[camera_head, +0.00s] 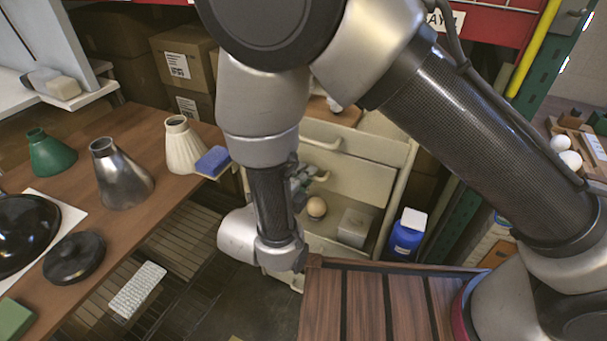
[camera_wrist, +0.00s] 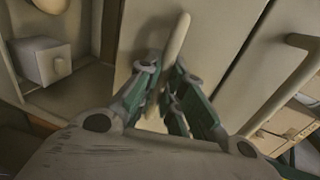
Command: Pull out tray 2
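A cream tray unit (camera_head: 362,145) stands right of the workbench. Its upper tray front has a pale bar handle (camera_head: 325,143). A lower bar handle (camera_head: 321,178) is partly hidden by my gripper (camera_head: 300,185), which is small and partly covered by my arm. In the wrist view a pale handle (camera_wrist: 177,38) runs between the green and grey fingers of my gripper (camera_wrist: 164,72), on a cream tray front (camera_wrist: 140,38). The fingertips lie close against both sides of the handle. I see no number on the trays.
An open compartment below holds a round bulb (camera_head: 317,207) and a white box (camera_head: 353,227). A blue bottle (camera_head: 407,234) stands right of the unit. A wooden slatted top (camera_head: 375,300) is in front. The workbench (camera_head: 160,150) holds lamp shades at left.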

